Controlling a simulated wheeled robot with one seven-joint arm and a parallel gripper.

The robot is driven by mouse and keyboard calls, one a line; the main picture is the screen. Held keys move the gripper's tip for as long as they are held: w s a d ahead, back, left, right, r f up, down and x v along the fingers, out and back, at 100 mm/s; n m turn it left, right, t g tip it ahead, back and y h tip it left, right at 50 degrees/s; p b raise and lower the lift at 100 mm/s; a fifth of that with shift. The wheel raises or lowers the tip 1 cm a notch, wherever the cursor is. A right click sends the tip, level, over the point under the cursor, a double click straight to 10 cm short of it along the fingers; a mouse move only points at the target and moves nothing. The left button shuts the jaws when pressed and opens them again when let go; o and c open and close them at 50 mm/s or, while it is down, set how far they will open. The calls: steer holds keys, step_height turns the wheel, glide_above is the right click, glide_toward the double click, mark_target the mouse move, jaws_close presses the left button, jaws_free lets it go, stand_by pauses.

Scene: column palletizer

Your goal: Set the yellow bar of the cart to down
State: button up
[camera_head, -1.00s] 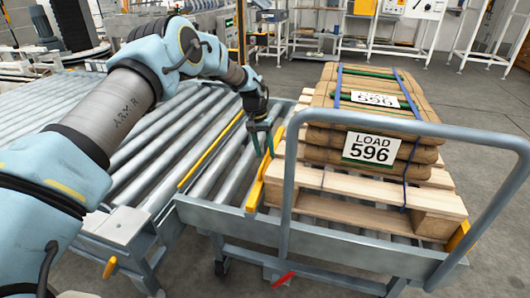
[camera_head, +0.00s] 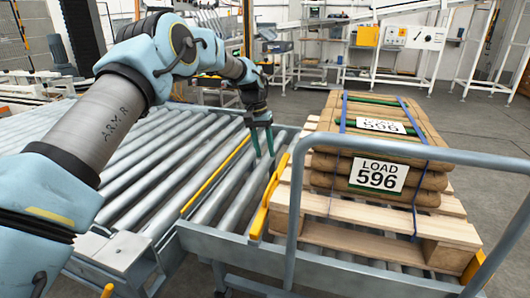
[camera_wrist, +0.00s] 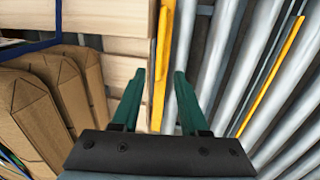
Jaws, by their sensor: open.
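The cart's yellow bar (camera_head: 270,198) runs along the cart's left edge, close beside the pallet. In the wrist view the bar (camera_wrist: 160,65) passes between my fingertips in line of sight, nearer the left finger. My gripper (camera_head: 263,155) has green fingers, is open and empty, and points down above the rollers just left of the bar's far end. It also shows in the wrist view (camera_wrist: 159,74). I see no clear contact, and the height gap to the bar is hard to judge. The cart (camera_head: 335,255) is grey with a tubular handle.
A wooden pallet (camera_head: 330,235) on the cart bears strapped brown sacks labelled LOAD 596 (camera_head: 378,174). A roller conveyor (camera_head: 140,150) adjoins on the left, with another yellow bar (camera_head: 215,175) near the junction. The cart's handle (camera_head: 400,150) rises in front. Open floor lies right.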

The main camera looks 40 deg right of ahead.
steer(key=shift+w+h, duration=0.15)
steer(key=shift+h, duration=0.15)
steer(key=shift+c, duration=1.4)
steer(key=shift+w+f+n+t+h, duration=0.2)
steer(key=shift+n+t+h, duration=0.1)
steer(key=shift+t, duration=0.3)
steer(key=shift+c, duration=0.8)
steer(key=shift+w+r+t+h, duration=0.1)
steer(key=shift+t+h, duration=0.4)
steer(key=shift+c, duration=0.8)
steer(key=shift+a+r+t+h, duration=0.2)
steer(key=shift+t+h, duration=0.2)
steer(key=shift+h, duration=0.2)
jaws_close()
steer(key=d+f+h+p, duration=0.1)
steer(key=f, duration=0.1)
steer(key=d+f+t+h, duration=0.1)
steer(key=d+f, duration=0.1)
steer(key=f, duration=0.1)
steer(key=d+f+t+h+p, duration=0.1)
steer(key=f, duration=0.1)
steer(key=shift+d+f+n+p, duration=0.15)
steer(key=shift+d+n+p, duration=0.1)
steer(key=shift+n+p, duration=0.15)
steer(key=shift+s+f, duration=0.25)
steer(key=shift+f, duration=0.5)
